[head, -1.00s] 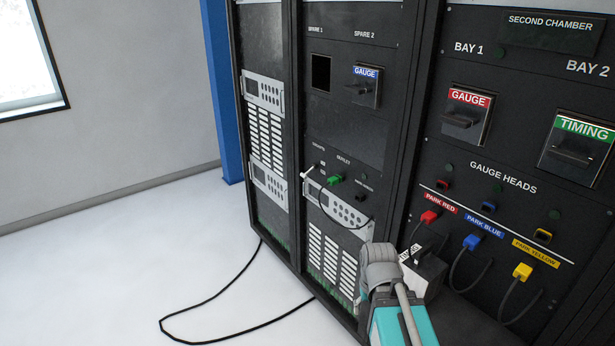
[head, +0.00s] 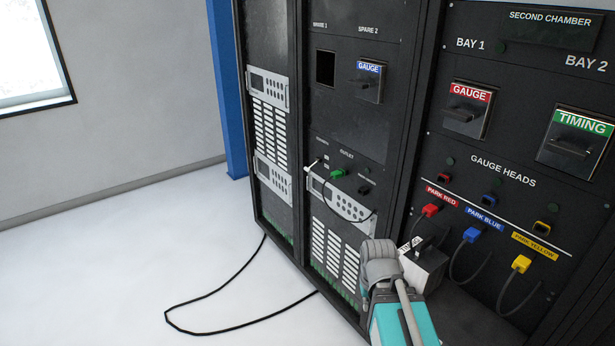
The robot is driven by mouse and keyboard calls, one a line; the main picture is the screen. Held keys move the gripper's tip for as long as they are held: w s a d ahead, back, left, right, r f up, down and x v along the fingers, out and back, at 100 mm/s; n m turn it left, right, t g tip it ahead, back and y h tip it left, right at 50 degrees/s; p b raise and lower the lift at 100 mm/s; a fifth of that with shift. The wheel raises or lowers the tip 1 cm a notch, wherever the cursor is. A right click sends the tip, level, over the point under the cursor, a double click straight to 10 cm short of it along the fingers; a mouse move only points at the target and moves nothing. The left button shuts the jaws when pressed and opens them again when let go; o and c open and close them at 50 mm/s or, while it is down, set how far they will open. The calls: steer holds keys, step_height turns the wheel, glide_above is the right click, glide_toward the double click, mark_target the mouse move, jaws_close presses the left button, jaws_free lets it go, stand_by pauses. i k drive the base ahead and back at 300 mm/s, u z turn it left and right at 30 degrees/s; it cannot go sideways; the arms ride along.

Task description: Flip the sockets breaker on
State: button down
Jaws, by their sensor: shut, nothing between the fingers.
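No switch in the head view carries a readable "sockets" label, so I cannot tell which one is the sockets breaker. The middle rack panel (head: 348,122) has small fittings below its blank plate, with labels too small to read except one like "OUTLET". A green plug (head: 337,174) sits there beside a white-tipped plug or lever (head: 313,167). My grey and teal arm rises from the bottom edge in front of the rack. Its rounded grey joint shows, but my gripper's fingers do not.
A box with a dark handle (head: 424,266) stands right of my arm. The right panel holds GAUGE (head: 466,110) and TIMING (head: 577,138) modules and red (head: 430,210), blue (head: 471,235) and yellow (head: 521,264) plugs. A black cable (head: 235,331) loops over the clear white floor.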

mark_target(309, 170)
steer(key=u, duration=0.3)
steer(key=k, duration=0.75)
steer(key=u, duration=0.55)
steer(key=k, duration=0.55)
steer(key=u, duration=0.15)
steer(key=i, duration=1.6)
steer(key=z, duration=0.7)
steer(key=i, duration=0.65)
steer(key=z, duration=0.35)
